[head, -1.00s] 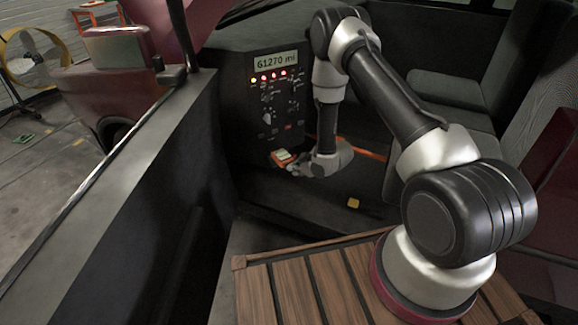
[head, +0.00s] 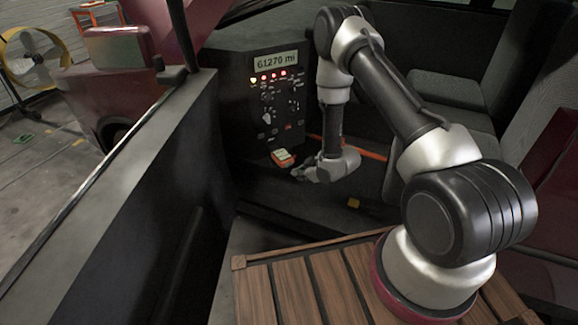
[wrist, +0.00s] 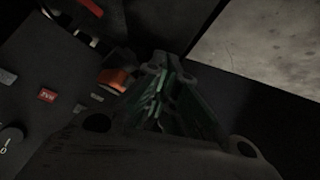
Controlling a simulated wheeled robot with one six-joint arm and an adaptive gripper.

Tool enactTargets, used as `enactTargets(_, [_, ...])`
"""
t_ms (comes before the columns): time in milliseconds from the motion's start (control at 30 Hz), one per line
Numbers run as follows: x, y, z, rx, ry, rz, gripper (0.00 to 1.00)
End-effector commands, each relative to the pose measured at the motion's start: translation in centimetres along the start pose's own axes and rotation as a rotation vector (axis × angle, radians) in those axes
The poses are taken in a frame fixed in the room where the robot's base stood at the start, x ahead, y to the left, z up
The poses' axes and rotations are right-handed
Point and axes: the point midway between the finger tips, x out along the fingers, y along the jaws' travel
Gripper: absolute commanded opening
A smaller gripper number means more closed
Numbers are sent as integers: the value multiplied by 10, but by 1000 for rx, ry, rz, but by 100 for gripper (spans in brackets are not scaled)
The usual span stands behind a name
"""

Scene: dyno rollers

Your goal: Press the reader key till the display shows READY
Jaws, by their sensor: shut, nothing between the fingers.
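The reader (head: 283,157) is a small orange-red device with a pale screen, low on the dark console. Its screen text and key are too small to read. My gripper (head: 298,174) is shut and empty, just below and right of the reader, apart from it in the head view. In the wrist view, the closed fingers (wrist: 162,90) point away from the camera, and an orange part, probably the reader (wrist: 118,80), shows left of them. The reader's face is not visible there.
The console (head: 262,115) has a display (head: 276,61) reading 61270 mi, a row of lit lamps and several knobs. The door panel (head: 120,200) bounds the left; seats (head: 450,95) stand right.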

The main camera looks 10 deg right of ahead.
Motion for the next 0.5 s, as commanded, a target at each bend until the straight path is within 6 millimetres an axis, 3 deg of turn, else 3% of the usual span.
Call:
enactTargets(300, [-21, -15, 15, 2, -1, 1, 0])
enactTargets(500, [-24, -17, 17, 0, 0, 1, 0])
